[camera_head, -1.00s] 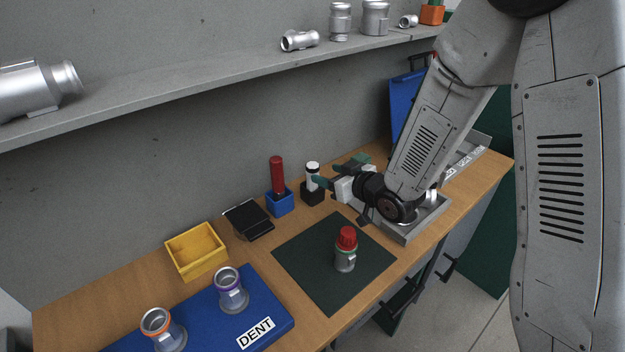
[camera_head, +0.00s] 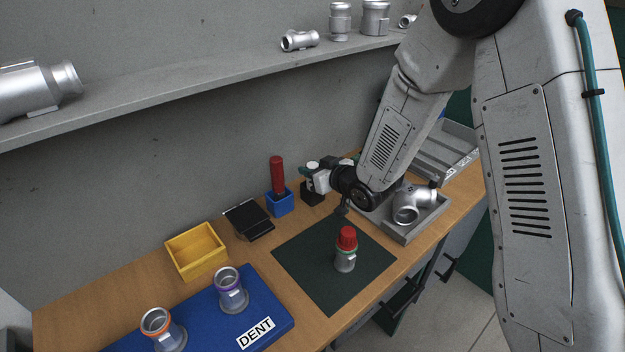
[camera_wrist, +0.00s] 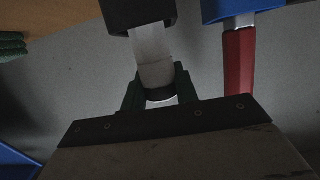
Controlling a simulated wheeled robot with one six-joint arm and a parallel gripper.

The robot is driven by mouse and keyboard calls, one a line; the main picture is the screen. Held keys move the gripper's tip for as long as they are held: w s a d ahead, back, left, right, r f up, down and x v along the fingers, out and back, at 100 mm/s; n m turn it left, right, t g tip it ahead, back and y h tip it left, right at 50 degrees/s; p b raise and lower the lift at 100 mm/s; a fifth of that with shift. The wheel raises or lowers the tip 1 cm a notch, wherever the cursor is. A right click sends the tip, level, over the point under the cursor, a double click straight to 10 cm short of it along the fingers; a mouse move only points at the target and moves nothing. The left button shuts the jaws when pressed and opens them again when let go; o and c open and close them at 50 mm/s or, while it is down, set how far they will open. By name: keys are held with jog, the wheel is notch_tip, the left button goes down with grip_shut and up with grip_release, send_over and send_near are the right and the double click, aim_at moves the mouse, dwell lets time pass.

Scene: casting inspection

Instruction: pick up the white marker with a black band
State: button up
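The white marker with a black band (camera_wrist: 153,55) stands in a small black holder (camera_head: 312,193). In the wrist view the holder (camera_wrist: 138,12) is at the top and the marker points down from it. My gripper (camera_wrist: 160,88) has its dark green fingers on either side of the marker at the black band, and they look shut on it. In the head view my gripper (camera_head: 315,175) is at the top of the marker, above the holder, and hides part of it.
A red marker (camera_head: 277,175) stands in a blue holder (camera_head: 280,204) just left; it also shows in the wrist view (camera_wrist: 238,70). A dark stand (camera_head: 247,219) and yellow bin (camera_head: 196,250) lie further left. A red-capped casting (camera_head: 346,250) stands on the dark mat (camera_head: 300,262). A grey tray (camera_head: 405,235) is right.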

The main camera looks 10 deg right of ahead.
notch_tip(320, 180, up, 10)
dwell(0.8)
jog(key=shift+o, duration=0.8)
grip_shut()
